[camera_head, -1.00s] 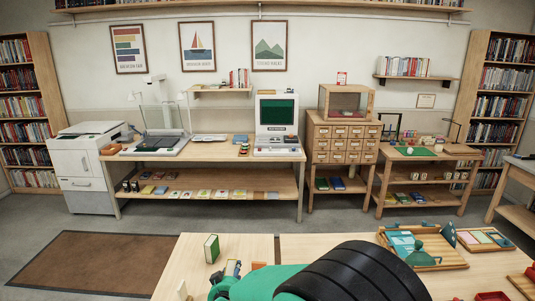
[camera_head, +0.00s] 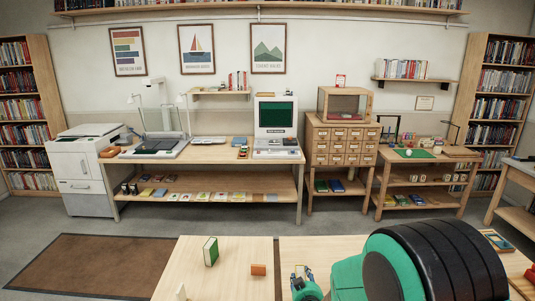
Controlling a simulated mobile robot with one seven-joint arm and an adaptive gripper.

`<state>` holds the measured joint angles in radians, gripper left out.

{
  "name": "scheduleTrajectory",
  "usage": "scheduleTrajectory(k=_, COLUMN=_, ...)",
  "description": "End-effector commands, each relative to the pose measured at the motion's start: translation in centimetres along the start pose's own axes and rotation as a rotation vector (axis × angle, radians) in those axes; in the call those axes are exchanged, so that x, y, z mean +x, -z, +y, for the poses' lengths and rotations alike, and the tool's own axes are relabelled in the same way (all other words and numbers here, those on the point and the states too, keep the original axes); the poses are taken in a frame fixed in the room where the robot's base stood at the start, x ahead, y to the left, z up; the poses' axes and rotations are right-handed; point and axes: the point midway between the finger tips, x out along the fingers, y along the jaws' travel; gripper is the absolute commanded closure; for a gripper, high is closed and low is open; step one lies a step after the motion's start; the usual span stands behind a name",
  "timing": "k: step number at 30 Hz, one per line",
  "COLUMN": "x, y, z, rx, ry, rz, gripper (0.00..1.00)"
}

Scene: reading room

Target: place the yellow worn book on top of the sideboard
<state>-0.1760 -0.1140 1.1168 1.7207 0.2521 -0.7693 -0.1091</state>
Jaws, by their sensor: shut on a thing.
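My gripper (camera_head: 301,277) shows at the bottom centre, low over the near table, partly cut off and beside my green and black arm. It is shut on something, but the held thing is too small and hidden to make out. I cannot pick out a yellow worn book for certain. No piece is clearly the sideboard; a low wooden unit with shelves (camera_head: 421,180) stands at the back right, with a green mat and small items on top. A long wooden bench (camera_head: 216,150) stands at the back left.
The near table (camera_head: 225,283) holds an upright green book (camera_head: 210,251) and a small orange block (camera_head: 258,270). My arm covers much of its right side. A drawer cabinet (camera_head: 341,143) stands between bench and shelf unit. Open grey floor lies between the near table and back furniture.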

Motion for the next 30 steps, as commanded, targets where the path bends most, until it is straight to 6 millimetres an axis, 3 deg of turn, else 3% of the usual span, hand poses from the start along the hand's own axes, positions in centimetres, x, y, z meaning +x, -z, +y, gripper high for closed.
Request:
scheduleTrajectory(k=1, x=-0.1, y=-0.5, z=1.5, rx=0.0, ry=-0.003, rz=-0.002, gripper=1.0)
scheduleTrajectory(k=6, x=-0.6, y=-2.0, z=4.9, rx=-0.002, ry=0.002, rz=-0.002, gripper=1.0)
scheduleTrajectory(k=12, x=-1.2, y=-3.3, z=7.2, rx=-0.005, ry=0.009, rz=-0.001, gripper=1.0)
scheduleTrajectory(k=30, x=-1.4, y=-3.7, z=8.0, rx=-0.006, ry=0.012, rz=0.0, gripper=1.0)
